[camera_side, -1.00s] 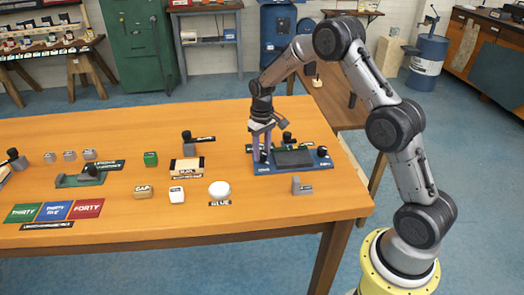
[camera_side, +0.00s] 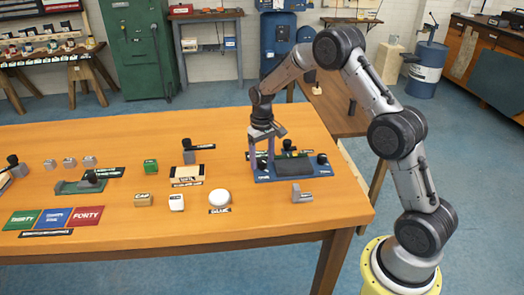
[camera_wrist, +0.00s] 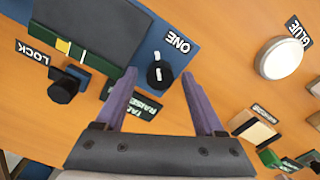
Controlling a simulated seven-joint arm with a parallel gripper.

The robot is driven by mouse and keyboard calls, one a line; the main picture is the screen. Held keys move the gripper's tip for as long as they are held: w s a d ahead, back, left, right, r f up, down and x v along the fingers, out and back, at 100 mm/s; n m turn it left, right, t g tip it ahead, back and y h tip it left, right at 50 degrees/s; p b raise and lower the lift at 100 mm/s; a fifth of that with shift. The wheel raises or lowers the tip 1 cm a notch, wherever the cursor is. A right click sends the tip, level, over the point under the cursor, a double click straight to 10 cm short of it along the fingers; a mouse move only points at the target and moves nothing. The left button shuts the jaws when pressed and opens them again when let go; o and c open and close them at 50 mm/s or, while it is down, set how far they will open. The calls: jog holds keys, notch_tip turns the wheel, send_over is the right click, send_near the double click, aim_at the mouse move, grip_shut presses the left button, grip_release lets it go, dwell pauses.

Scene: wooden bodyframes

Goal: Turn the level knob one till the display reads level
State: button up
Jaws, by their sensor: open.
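The level knob one (camera_wrist: 160,74) is a black round knob with a white mark, on the blue base (camera_wrist: 197,22) beside the "ONE" label (camera_wrist: 178,40). In the wrist view my gripper (camera_wrist: 159,73) is open, with its purple fingertips on either side of the knob and visible gaps to it. In the side view my gripper (camera_side: 262,170) points straight down at the left end of the blue base (camera_side: 318,173). I cannot read a level value.
A black knob by the "LOCK" label (camera_wrist: 65,88) stands close to the base. Another black knob (camera_side: 322,158) is at the base's right end. A grey block (camera_side: 301,195) and a white round piece by the "GLUE" label (camera_side: 219,197) stand in front.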

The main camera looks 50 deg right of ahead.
notch_tip(320, 180, up, 14)
dwell(0.5)
jog(key=shift+f, duration=0.1)
jog(key=shift+a, duration=0.1)
notch_tip(320, 180, up, 4)
jog(key=t, duration=0.1)
send_over(262, 161)
jog(key=a, duration=0.1)
jog(key=s+a+r+n+t, duration=0.25)
jog(key=s+a+r, duration=0.45)
jog(key=s+r, duration=0.5)
jog(key=s+a+f+t, duration=0.15)
jog(key=s+a, duration=0.25)
jog(key=s, duration=0.9)
jog(key=s+f, duration=0.6)
jog(key=f, duration=0.1)
jog(key=shift+n+t, duration=0.3)
jog(key=shift+n, duration=0.15)
